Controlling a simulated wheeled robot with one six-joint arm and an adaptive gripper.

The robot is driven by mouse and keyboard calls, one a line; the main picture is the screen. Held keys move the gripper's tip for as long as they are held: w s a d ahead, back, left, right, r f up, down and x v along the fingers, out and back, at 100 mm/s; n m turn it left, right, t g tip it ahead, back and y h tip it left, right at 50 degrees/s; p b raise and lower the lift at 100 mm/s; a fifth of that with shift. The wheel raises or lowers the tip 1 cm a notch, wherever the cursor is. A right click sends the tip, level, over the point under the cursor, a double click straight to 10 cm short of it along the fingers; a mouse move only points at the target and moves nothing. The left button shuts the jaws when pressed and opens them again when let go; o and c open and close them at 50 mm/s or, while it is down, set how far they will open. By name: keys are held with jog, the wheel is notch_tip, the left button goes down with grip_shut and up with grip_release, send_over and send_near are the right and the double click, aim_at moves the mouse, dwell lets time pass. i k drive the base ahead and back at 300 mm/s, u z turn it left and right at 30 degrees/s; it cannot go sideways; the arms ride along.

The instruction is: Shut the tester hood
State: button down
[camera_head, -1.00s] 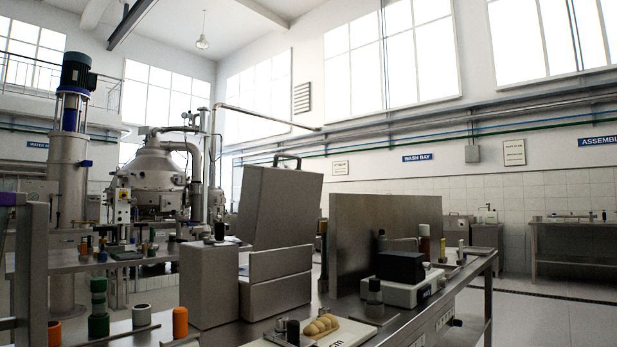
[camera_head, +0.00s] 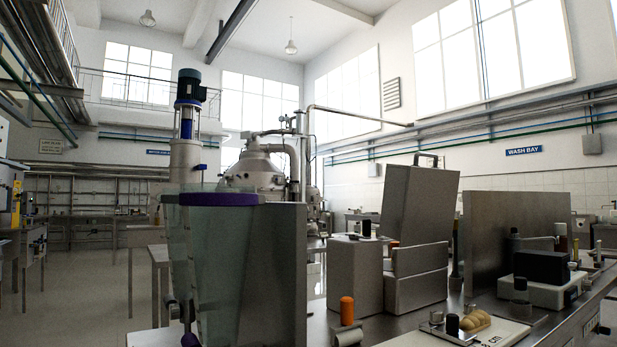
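My gripper is not in view.
A steel panel (camera_head: 513,240) stands right of the tester. A black box (camera_head: 541,266) sits on a white device there. A translucent, purple-rimmed vessel (camera_head: 215,260) and a steel panel (camera_head: 278,275) stand in the left foreground. Open floor (camera_head: 85,290) shows at left.

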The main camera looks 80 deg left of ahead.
aim_at(419, 203)
jog(key=u, duration=0.85)
jog(key=i, duration=1)
jog(key=u, duration=0.5)
